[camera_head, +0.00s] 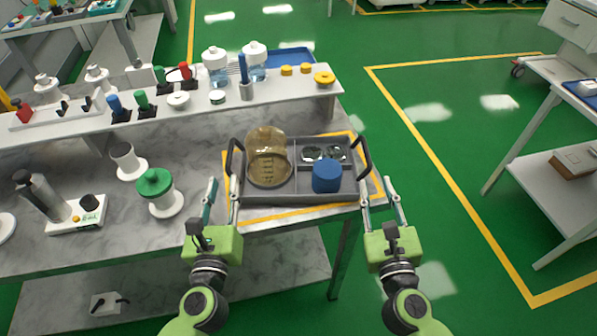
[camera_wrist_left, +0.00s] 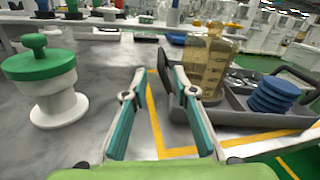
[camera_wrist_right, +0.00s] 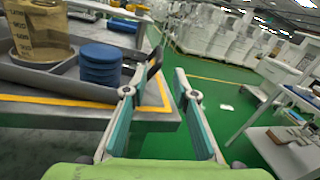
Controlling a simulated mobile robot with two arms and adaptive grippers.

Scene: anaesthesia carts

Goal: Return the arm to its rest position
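My left gripper (camera_head: 222,205) is open and empty, at the front left corner of a grey tray (camera_head: 285,201). In the left wrist view its fingers (camera_wrist_left: 157,92) stand apart, with marble tabletop and yellow tape between them. My right gripper (camera_head: 378,200) is open and empty, just off the table's right edge. In the right wrist view its fingers (camera_wrist_right: 160,92) have green floor between them. The tray has two dark upright handles, a brown translucent jar (camera_head: 268,160), a stack of blue discs (camera_head: 327,176) and small shiny items (camera_head: 312,154). Neither gripper visibly holds a handle.
The tray sits within yellow tape on the marble table (camera_head: 210,165). A green-topped white spool (camera_head: 157,190) stands to the left. A raised shelf (camera_head: 205,108) behind holds bottles and caps. Green floor (camera_head: 440,190) is free on the right, before another cart (camera_head: 540,190).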

